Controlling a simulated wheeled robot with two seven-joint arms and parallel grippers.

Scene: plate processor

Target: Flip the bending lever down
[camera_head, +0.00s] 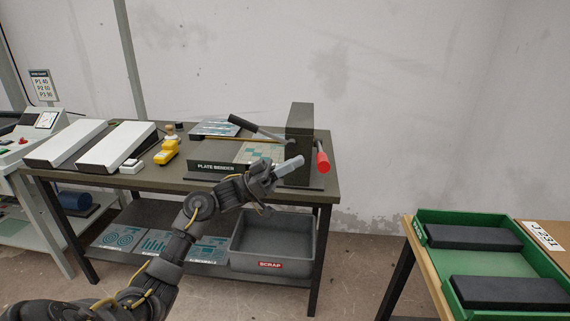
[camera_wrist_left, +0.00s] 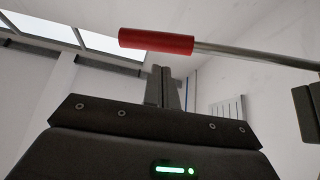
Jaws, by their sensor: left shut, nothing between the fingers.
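The plate bender (camera_head: 303,120) stands at the right end of the dark workbench, its name plate on the front. A lever with a red grip (camera_head: 322,161) sticks out at its right side. In the left wrist view the red grip (camera_wrist_left: 155,41) lies across the picture on a metal rod, above the fingertips in the picture. A second lever with a black grip (camera_head: 242,123) slopes above the bed. My left gripper (camera_head: 291,166) is shut and empty, in front of the bender and left of the red grip. Contact with the red grip is not visible. My right gripper is out of view.
The bench (camera_head: 115,183) also carries white sloped panels (camera_head: 118,143) and a yellow device (camera_head: 167,152). A grey scrap bin (camera_head: 270,245) and printed plates sit on the shelf below. A green tray (camera_head: 435,215) with dark blocks is on another table at right. Floor shows between the tables.

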